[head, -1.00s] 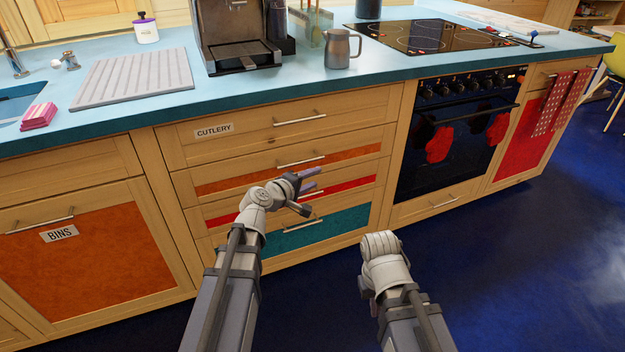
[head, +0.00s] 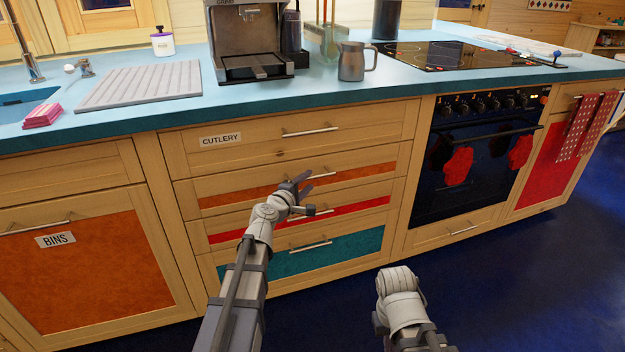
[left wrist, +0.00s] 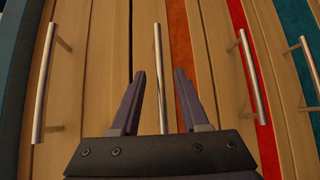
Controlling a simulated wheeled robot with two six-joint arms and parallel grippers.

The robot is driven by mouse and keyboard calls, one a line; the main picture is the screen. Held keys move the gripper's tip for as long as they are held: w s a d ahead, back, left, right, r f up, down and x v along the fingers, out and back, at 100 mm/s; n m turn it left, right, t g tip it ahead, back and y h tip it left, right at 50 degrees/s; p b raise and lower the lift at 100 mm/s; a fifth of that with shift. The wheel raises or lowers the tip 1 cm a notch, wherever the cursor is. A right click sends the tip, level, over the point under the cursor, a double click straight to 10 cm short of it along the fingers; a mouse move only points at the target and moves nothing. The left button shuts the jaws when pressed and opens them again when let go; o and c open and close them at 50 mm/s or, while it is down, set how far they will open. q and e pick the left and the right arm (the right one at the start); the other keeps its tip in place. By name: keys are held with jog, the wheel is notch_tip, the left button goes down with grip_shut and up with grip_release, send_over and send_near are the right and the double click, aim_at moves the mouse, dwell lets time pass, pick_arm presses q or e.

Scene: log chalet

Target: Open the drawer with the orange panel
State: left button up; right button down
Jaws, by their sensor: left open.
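The drawer with the orange panel (head: 232,198) is the second one down in the wooden drawer stack, and it is closed. Its metal bar handle (left wrist: 158,75) runs upright in the left wrist view, between my open fingers. My left gripper (head: 306,192) is in front of this drawer in the head view, and its fingers hide part of the handle area. In the left wrist view the left gripper (left wrist: 158,90) has one finger on each side of the handle, with nothing clamped. My right arm shows low in the head view, but its fingers are not visible.
The CUTLERY drawer (head: 255,145) is above, and the red-striped drawer (head: 228,236) and teal drawer (head: 355,246) are below, all closed. The BINS door (head: 90,270) is at left and the oven (head: 470,165) at right. The blue floor ahead is clear.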

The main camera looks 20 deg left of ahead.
aim_at(311, 178)
pick_arm(q)
jog(key=x, duration=0.4)
grip_shut()
dwell(1.4)
